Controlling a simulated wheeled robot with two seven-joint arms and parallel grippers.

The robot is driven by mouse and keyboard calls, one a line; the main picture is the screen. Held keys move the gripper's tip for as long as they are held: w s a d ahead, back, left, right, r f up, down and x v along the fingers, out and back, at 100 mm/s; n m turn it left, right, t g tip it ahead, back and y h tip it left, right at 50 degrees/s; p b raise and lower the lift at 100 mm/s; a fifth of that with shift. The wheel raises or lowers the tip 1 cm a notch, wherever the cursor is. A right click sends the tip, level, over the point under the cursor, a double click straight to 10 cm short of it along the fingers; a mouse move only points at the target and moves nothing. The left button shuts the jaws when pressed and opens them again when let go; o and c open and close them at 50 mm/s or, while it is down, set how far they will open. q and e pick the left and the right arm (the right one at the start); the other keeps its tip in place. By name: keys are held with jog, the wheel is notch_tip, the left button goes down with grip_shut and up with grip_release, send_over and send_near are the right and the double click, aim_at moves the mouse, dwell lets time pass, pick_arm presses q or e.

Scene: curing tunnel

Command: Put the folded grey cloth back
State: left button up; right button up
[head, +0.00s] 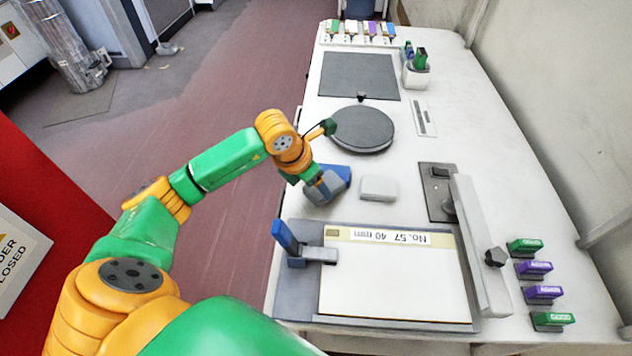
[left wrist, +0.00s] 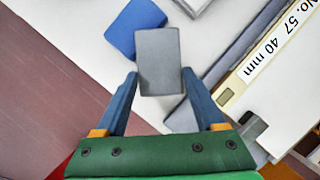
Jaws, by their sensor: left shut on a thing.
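The folded grey cloth (left wrist: 158,60) is a grey rectangle between the fingertips of my left gripper (left wrist: 160,82) in the left wrist view. In the head view the left gripper (head: 318,186) is shut on the grey cloth (head: 326,189) over the near left edge of the white bench. A blue folded piece (head: 341,172) lies right beside it; it also shows beyond the cloth in the left wrist view (left wrist: 134,27). I cannot tell whether the grey cloth touches the bench or the blue piece. My right gripper is not in view.
A pale grey block (head: 379,188) lies just right of the gripper. A dark round plate (head: 362,130) and dark mat (head: 360,77) lie farther back. A board marked No. 57 (head: 395,280) lies nearer, with a blue-handled clamp (head: 285,237). Several coloured blocks (head: 534,267) stand at right.

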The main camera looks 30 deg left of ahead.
aim_at(313, 191)
pick_arm(q)
jog(key=o, duration=1.3)
jog(key=shift+f, duration=0.1)
jog(key=shift+r+p, duration=0.35)
jog(key=shift+p, duration=0.05)
jog(key=shift+r+p, duration=0.8)
jog(key=shift+s+a+r+b, duration=0.2)
jog(key=shift+s+r+b, duration=0.1)
jog(key=shift+r+b, duration=0.35)
jog(key=v, duration=0.9)
jog(key=shift+s+r+b, duration=0.15)
jog(key=shift+r+b, duration=0.1)
jog(key=shift+b, duration=0.15)
